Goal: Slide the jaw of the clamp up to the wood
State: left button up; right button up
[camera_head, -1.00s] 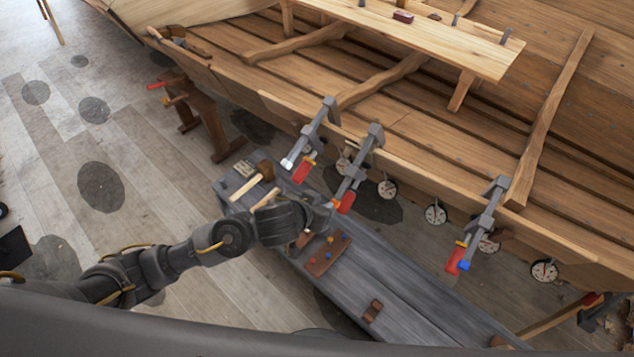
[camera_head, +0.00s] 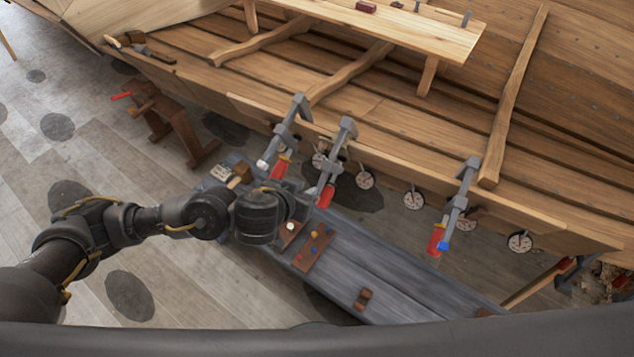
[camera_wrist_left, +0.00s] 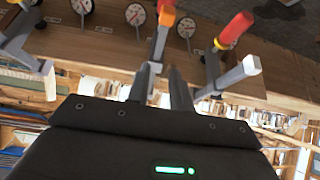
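Three grey bar clamps with red handles hang on the hull's plank edge: a left clamp (camera_head: 291,127), a middle clamp (camera_head: 337,160) and a right clamp (camera_head: 461,200). My left gripper (camera_wrist_left: 165,78) is just below the left and middle clamps in the head view, its fingers hidden there by the hand. In the left wrist view the fingers stand apart with a narrow gap and nothing clearly held. One clamp's orange-red handle (camera_wrist_left: 166,17) is just beyond the fingertips. Another red-handled clamp (camera_wrist_left: 233,32) is to the right. Whether a finger touches a clamp, I cannot tell. My right gripper is out of view.
A grey bench (camera_head: 375,262) stands below the clamps, with a brown block holding coloured pegs (camera_head: 314,247) on it. Round white dials (camera_head: 413,199) hang along the plank edge. A wooden sawhorse (camera_head: 178,125) stands at left. Wood floor is free at lower left.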

aim_at(324, 171)
pick_arm(q)
jog(key=b+x, duration=0.3)
jog(key=x, duration=0.6)
jog(key=shift+w+d+f, duration=0.2)
jog(key=shift+w+d+r, duration=0.2)
jog(key=shift+w+d, duration=0.05)
jog(key=shift+w, duration=0.2)
jog(key=shift+c, duration=0.4)
jog(key=shift+w+d+r, duration=0.25)
jog(key=shift+w, duration=0.15)
jog(key=shift+w+d+r+p, duration=0.3)
jog(key=shift+w+r+p, duration=0.3)
jog(key=shift+p, duration=0.25)
dwell(0.9)
jog(key=shift+s+f, duration=0.1)
jog(key=shift+s+a+f, duration=0.15)
jog(key=shift+f, duration=0.05)
jog(key=shift+s+a, duration=0.15)
jog(key=shift+s, duration=0.1)
